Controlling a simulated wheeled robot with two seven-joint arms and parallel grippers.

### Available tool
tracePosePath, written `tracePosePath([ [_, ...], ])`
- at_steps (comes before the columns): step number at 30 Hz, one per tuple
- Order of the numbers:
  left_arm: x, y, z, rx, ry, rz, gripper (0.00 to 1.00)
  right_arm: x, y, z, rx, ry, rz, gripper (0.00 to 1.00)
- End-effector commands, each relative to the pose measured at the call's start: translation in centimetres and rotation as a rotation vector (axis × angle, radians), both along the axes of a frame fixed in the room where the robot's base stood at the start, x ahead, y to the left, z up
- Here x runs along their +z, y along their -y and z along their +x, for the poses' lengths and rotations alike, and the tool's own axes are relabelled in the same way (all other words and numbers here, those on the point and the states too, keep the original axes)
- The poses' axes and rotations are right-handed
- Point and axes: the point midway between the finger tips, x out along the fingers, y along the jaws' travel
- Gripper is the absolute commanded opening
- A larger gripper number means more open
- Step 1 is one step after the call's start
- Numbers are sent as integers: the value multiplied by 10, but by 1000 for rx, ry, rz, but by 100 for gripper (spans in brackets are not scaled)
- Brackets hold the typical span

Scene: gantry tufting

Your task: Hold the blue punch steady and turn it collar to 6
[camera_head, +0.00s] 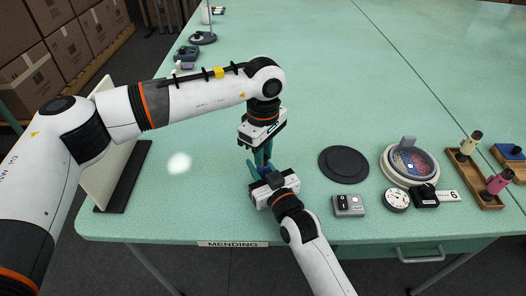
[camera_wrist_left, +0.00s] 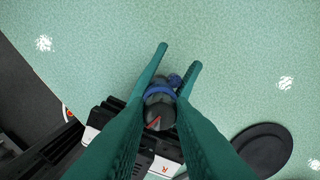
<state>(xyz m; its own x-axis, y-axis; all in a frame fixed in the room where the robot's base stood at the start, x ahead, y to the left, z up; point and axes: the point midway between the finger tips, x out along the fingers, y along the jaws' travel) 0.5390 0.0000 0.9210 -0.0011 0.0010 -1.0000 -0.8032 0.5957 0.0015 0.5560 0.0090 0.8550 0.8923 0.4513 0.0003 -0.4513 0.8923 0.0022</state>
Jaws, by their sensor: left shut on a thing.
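The blue punch (camera_head: 262,169) is mostly hidden between my two grippers near the table's front edge. In the left wrist view its dark round top with a blue ring (camera_wrist_left: 160,95) and a red mark sits between the green fingers. My left gripper (camera_head: 263,158) points down from above and is shut on the punch. My right gripper (camera_head: 257,174) reaches in from the front, low beside the punch; its fingers are largely hidden. Its body, marked R, shows under the left fingers in the left wrist view. I cannot read the collar's number.
To the right are a black round pad (camera_head: 344,164), a grey switch box (camera_head: 348,205), a round dish (camera_head: 386,162), a dial (camera_head: 396,200), a card reading 6 (camera_head: 452,196) and a wooden tray (camera_head: 465,172) with pegs. A dark-footed panel (camera_head: 122,178) stands left.

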Motion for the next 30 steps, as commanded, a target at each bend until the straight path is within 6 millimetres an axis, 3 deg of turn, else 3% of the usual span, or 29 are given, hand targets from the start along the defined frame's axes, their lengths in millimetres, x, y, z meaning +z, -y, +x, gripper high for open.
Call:
tracePosePath([
  [6, 1, 0, 0, 0, 1, -2, 0, -2, 0, 0, 0, -4, -2, 3],
  [7, 1, 0, 0, 0, 1, -2, 23, -2, 0, 0, 0, -4, -2, 3],
  [11, 1, 0, 0, 0, 1, -2, 44, -2, 0, 0, 0, -4, -2, 3],
  [22, 7, 0, 1, -1, 2, 0, 44, -2, 0, 0, 0, -4, -2, 3],
  [30, 57, 0, 1, -1, 5, -1, 44, -2, 0, 0, 0, -4, -2, 3],
])
